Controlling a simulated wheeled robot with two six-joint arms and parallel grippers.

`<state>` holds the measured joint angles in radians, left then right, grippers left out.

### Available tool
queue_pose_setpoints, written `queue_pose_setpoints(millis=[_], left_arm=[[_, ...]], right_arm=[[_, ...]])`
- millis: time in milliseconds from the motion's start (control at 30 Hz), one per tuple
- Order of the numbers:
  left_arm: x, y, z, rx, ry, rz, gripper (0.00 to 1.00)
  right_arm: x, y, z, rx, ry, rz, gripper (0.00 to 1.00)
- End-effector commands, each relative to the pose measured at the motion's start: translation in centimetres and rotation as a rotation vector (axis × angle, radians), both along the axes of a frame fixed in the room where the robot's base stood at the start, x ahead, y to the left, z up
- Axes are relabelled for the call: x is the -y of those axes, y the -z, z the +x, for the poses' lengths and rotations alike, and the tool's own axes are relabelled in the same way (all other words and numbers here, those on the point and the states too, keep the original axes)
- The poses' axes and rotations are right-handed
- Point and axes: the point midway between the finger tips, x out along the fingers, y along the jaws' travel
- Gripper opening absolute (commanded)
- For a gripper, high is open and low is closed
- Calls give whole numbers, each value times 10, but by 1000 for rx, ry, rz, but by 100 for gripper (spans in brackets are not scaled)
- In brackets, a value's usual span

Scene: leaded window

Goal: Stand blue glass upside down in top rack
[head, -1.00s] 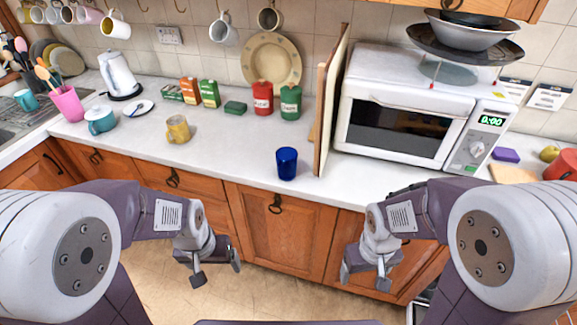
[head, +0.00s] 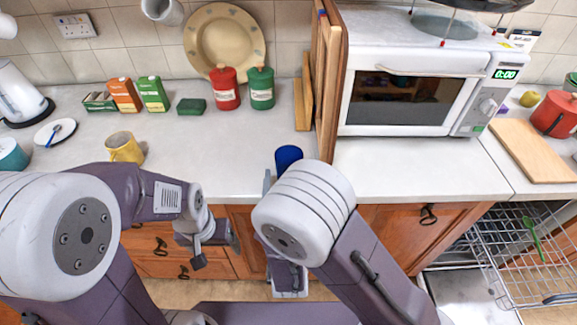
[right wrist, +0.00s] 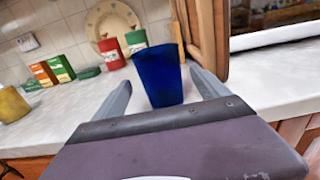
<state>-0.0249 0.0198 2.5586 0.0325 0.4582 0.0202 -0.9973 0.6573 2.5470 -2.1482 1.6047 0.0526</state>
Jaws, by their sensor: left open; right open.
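The blue glass (head: 288,156) stands upright, mouth up, on the white counter near its front edge, left of the wooden boards. In the head view my right arm hides its lower part. In the right wrist view the glass (right wrist: 157,75) stands between the two fingers of my right gripper (right wrist: 161,77), which is open with a gap on either side. My left gripper (head: 217,252) is open and empty, low in front of the cabinet doors. The top rack (head: 500,285), a wire rack at lower right, is pulled out and holds a green utensil (head: 533,238).
Wooden boards (head: 328,80) stand upright just right of the glass, beside the microwave (head: 410,90). A yellow mug (head: 125,148) is to the left. Red (head: 225,88) and green (head: 261,88) canisters are behind. The counter before the microwave is clear.

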Motion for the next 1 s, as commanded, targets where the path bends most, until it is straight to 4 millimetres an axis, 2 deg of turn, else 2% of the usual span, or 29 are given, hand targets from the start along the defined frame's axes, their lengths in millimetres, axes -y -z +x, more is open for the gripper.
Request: queue_pose_setpoints(millis=[33,100,167,400,667,900,933,1000], left_arm=[[0,19,-1,-1,0,0,83],[0,31,-1,-2,0,0,83],[0,18,-1,-2,0,0,83],[0,16,-1,-1,0,0,83],[0,10,-1,-1,0,0,83],[0,11,-1,-1,0,0,83],[0,11,-1,-1,0,0,83],[0,11,-1,-1,0,0,83]], right_arm=[[1,9,7,4,5,8,85],[2,8,16,7,4,7,85],[2,0,25,2,5,1,85],[2,2,39,0,5,0,85],[2,5,81,0,6,1,85],[1,5,86,1,3,-1,85],[1,5,86,1,3,0,82],[1,5,85,1,3,0,62]])
